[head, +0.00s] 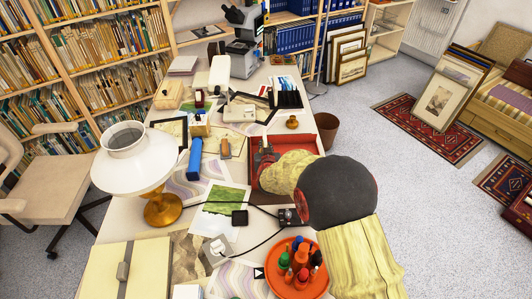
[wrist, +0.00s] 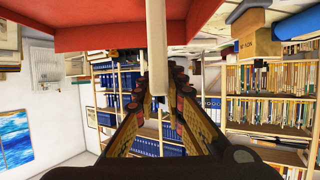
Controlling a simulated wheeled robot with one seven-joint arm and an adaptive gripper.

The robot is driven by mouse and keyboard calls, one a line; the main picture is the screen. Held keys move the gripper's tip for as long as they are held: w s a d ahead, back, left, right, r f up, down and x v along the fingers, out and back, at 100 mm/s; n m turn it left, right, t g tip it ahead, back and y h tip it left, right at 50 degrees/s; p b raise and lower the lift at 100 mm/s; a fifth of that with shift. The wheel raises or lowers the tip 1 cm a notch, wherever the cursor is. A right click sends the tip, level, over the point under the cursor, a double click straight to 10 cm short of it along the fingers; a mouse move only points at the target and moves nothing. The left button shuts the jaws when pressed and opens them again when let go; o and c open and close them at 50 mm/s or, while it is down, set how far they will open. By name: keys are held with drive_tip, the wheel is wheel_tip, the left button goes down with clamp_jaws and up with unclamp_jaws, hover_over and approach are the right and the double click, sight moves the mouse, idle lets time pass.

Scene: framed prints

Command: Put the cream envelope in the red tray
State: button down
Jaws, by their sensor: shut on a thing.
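The red tray (head: 306,147) lies on the right side of the table in the head view. My gripper (head: 264,148) is low over its left part, with the arm reaching in from the lower right and covering the tray's near side. In the wrist view, my gripper (wrist: 164,88) has its two fingers on either side of a narrow pale strip, the cream envelope (wrist: 157,45) seen nearly edge-on. It is shut on the envelope. The red tray (wrist: 85,30) fills the top of that view, behind the envelope. I cannot make out the envelope in the head view.
A white lamp (head: 134,160) stands at the left. An orange round tray (head: 284,287) of bottles is near the front. A blue object (head: 195,158), a green print (head: 222,205) and cables lie left of my arm. A microscope (head: 243,40) stands at the back.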

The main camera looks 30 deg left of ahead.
drive_tip(key=shift+d+f, duration=0.1)
drive_tip(key=shift+f, duration=0.9)
drive_tip(key=shift+f+b, duration=0.2)
drive_tip(key=shift+b, duration=0.15)
drive_tip(key=c, duration=1.8)
unclamp_jaws()
drive_tip(key=shift+c, duration=0.2)
drive_tip(key=shift+r, duration=0.15)
drive_tip(key=shift+s+d+r, duration=0.1)
drive_tip(key=shift+r, duration=0.05)
drive_tip(key=p+v, duration=0.3)
drive_tip(key=v, duration=0.8)
drive_tip(key=shift+s, duration=0.3)
